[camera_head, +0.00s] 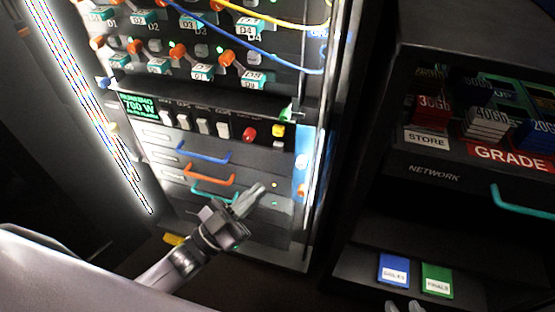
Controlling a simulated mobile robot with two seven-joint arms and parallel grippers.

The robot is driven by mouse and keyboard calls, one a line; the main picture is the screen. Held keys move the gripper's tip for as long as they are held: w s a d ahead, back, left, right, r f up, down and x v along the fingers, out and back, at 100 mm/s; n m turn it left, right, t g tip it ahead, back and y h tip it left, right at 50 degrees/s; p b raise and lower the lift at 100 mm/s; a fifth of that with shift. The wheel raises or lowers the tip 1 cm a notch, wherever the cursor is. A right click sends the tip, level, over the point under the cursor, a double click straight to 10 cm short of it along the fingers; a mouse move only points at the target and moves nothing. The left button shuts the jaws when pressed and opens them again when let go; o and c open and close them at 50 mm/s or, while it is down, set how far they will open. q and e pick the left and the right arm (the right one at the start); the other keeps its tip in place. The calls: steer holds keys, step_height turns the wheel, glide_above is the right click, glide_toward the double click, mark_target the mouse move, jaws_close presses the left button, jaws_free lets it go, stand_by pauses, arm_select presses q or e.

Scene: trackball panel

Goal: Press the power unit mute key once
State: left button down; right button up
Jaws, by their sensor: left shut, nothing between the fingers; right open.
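The power unit (215,108) is a dark panel in the rack, with a green-lit display (138,104) reading 700 W at its left end. Several pale rocker switches (203,127) run along it, then a red key (249,133) and a yellow key (278,130) at the right end. I cannot read which key is marked mute. My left gripper (260,189) is shut and empty, in front of the drawers below the red and yellow keys and apart from them. My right gripper (404,307) is open, only its fingertips showing at the bottom edge.
Drawers with blue (203,155), orange (208,178) and teal (214,196) handles lie under the unit. Cables and orange knobs fill the panel above. A dark cabinet (400,90) stands at right, with a blue card (394,269) and a green card (437,280) on its lower shelf.

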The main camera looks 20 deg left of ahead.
arm_select(q)
steer(key=shift+h, duration=0.4)
arm_select(e)
steer(key=shift+w+f, duration=0.1)
arm_select(q)
steer(key=b, duration=0.5)
glide_toward(279, 147)
steer(key=w+d+r, duration=0.2)
steer(key=d+r, duration=0.1)
steer(key=d, duration=0.1)
steer(key=shift+w+d+r, duration=0.1)
steer(key=shift+w+r, duration=0.05)
steer(key=shift+r, duration=0.1)
arm_select(e)
steer(key=a, duration=0.1)
steer(key=w+a, duration=0.1)
steer(key=a+r+t+y, duration=0.1)
steer(key=shift+w+a+n, duration=0.2)
steer(key=shift+w+n, duration=0.1)
steer(key=shift+n, duration=0.1)
steer(key=shift+r, duration=0.1)
steer(key=shift+d+f, duration=0.15)
steer(key=shift+f, duration=0.05)
steer(key=shift+r, duration=0.15)
